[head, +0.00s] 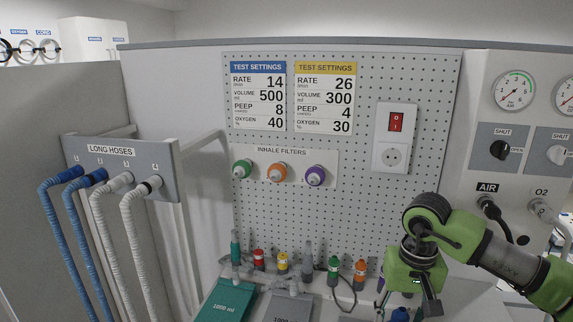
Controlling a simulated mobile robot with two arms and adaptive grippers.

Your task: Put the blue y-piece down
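My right gripper (422,288) points down at the lower right, above the bench. One dark finger shows, but its fingertips are partly hidden, so I cannot tell whether it is open or shut. A small blue item (400,314) shows just below and left of it, cut off by the bottom edge. I cannot tell whether this is the blue y-piece or whether the gripper touches it. No other blue y-piece can be made out. My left gripper is out of view.
A green 1000 ml test lung (226,300) and a grey one (288,308) lie at the front. Blue and white hoses hang from the LONG HOSES rack (122,172) at left.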

